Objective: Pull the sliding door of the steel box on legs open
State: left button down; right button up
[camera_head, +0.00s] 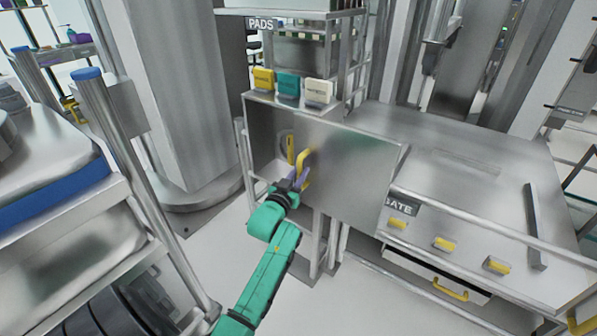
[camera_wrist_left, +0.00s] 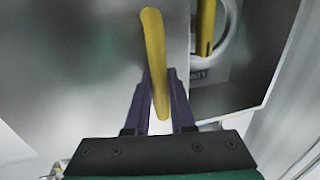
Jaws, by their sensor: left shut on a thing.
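The steel box on legs (camera_head: 276,99) stands in the middle of the head view. Its sliding door (camera_head: 352,172) is a flat steel panel that covers the right part and sticks out past the box on the right. The left part of the box front is open. My left gripper (camera_head: 299,180) is shut on the yellow door handle (camera_head: 307,160); the handle also shows between the purple fingers in the left wrist view (camera_wrist_left: 154,60). Inside the opening are a yellow bar (camera_wrist_left: 206,28) and a pale ring (camera_wrist_left: 229,40). My right gripper is not in view.
Yellow, teal and white pads (camera_head: 288,84) stand on top of the box. A steel bench (camera_head: 470,170) with yellow-handled fittings is to the right. A cart with a blue edge (camera_head: 60,198) is at the left, and a thick steel column (camera_head: 180,90) stands behind.

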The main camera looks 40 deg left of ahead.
pick_arm(q)
jog(key=c, duration=0.8)
grip_release()
jog(key=shift+o, duration=0.2)
jog(key=shift+a, duration=0.1)
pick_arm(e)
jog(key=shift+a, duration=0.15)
pick_arm(q)
jog(key=shift+s+f, duration=0.1)
jog(key=shift+s, duration=0.1)
jog(key=v, duration=1.4)
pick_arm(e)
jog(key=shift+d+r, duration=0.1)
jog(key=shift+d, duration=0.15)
